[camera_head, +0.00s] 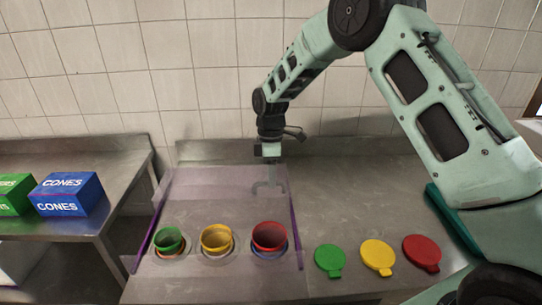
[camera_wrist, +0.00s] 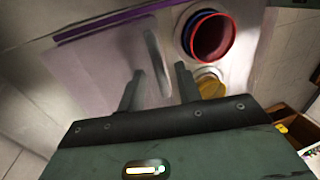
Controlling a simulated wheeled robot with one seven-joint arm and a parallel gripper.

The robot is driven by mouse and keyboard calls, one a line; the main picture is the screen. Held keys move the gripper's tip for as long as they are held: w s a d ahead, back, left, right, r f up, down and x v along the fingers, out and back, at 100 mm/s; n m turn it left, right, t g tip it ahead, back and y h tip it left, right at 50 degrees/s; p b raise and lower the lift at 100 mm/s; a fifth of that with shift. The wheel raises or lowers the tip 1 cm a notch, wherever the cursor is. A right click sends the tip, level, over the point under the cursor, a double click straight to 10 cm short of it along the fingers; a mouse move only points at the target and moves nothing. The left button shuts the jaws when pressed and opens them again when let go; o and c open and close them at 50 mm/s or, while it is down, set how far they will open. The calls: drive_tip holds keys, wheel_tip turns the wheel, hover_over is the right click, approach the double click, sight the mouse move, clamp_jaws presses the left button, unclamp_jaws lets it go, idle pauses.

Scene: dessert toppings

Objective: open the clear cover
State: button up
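The clear cover (camera_head: 205,190) is a see-through, purple-tinted panel with purple side edges in the head view. Its top edge reaches up near my wrist, and I cannot tell its exact tilt. My gripper (camera_head: 269,188) is at its upper right, its fingers showing faintly through the panel. In the wrist view the cover (camera_wrist: 95,68) fills the upper left, with a pale bar-shaped handle (camera_wrist: 156,62) on it. My gripper (camera_wrist: 160,78) is open, fingers apart, with the handle lying between and just beyond the tips. I cannot tell whether either finger touches it.
Green (camera_head: 169,240), yellow (camera_head: 216,239) and red (camera_head: 269,237) cups sit in a row in the counter. Green (camera_head: 330,259), yellow (camera_head: 378,256) and red (camera_head: 421,251) lids lie to their right. A blue cones box (camera_head: 68,194) stands on the left counter. The tiled wall is close behind.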

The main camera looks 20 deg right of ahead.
drive_tip(key=w+d+r+b, duration=0.1)
drive_tip(key=w+r+b, duration=0.2)
drive_tip(key=r, duration=1.3)
drive_tip(key=shift+r, duration=0.35)
drive_tip(key=shift+w, duration=0.1)
drive_tip(key=s+a+f+m, duration=0.1)
drive_tip(key=s+a+m, duration=0.1)
drive_tip(key=s+a, duration=0.6)
drive_tip(key=s+a+f+m, duration=0.1)
drive_tip(key=s+a, duration=0.4)
drive_tip(key=s, duration=0.7)
drive_tip(key=s+d+f+m+t, duration=0.1)
drive_tip(key=s+f, duration=0.1)
drive_tip(key=s, duration=0.7)
drive_tip(key=s+d+f+m+t, duration=0.1)
drive_tip(key=s+f+m, duration=0.1)
drive_tip(key=s, duration=0.8)
drive_tip(key=shift+d+f+m, duration=0.3)
drive_tip(key=shift+d+f, duration=0.05)
drive_tip(key=shift+f, duration=0.4)
